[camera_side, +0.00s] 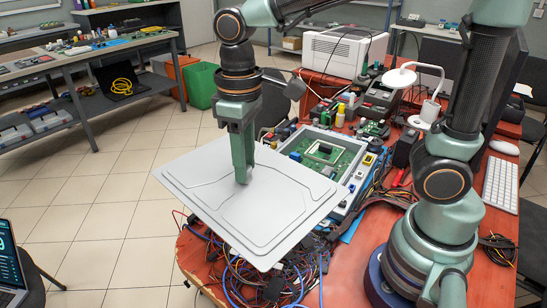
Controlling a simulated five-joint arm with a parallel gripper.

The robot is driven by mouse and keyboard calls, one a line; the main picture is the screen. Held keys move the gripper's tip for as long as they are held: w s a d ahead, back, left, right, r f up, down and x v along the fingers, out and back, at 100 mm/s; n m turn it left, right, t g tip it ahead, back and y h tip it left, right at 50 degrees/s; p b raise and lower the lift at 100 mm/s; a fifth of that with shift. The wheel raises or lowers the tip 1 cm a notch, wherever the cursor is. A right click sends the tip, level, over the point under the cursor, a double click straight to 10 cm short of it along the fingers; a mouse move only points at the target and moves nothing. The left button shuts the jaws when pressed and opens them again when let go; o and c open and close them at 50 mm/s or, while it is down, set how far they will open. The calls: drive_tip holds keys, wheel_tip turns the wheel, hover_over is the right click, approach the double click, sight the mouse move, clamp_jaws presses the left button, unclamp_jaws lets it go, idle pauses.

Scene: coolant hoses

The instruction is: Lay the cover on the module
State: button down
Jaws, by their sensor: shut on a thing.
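The cover (270,215) is a large flat light-grey plate with shallow raised lines. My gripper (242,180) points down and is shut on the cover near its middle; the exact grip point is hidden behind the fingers. The cover is held roughly level above the front left of the red table, partly past its edge. The module (357,157) is an open light-grey tray with a green circuit board (326,152) inside. It lies behind and to the right of the cover, its board exposed. The cover's right part hides the module's near side.
A tangle of blue and dark cables (255,283) lies beneath the cover. Small parts and boxes crowd the table behind the module, with a white printer (343,52) and a white lamp (400,78). A keyboard (500,184) lies at the right. Open floor is at the left.

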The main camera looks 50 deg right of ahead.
drive_tip(key=w+d+r+m, duration=0.1)
drive_tip(key=w+d+m, duration=0.25)
drive_tip(key=d, duration=0.35)
drive_tip(key=w+d+r+m, duration=0.2)
drive_tip(key=w+d+m, duration=0.15)
drive_tip(key=d, duration=0.35)
drive_tip(key=s+d+r+m, duration=0.2)
drive_tip(key=d+m, duration=0.7)
drive_tip(key=d, duration=1)
drive_tip(key=f, duration=1.9)
drive_tip(key=shift+s+a+f, duration=0.1)
drive_tip(key=shift+s+a, duration=0.05)
drive_tip(key=shift+a, duration=0.05)
drive_tip(key=shift+f, duration=0.4)
drive_tip(key=c, duration=0.6)
unclamp_jaws()
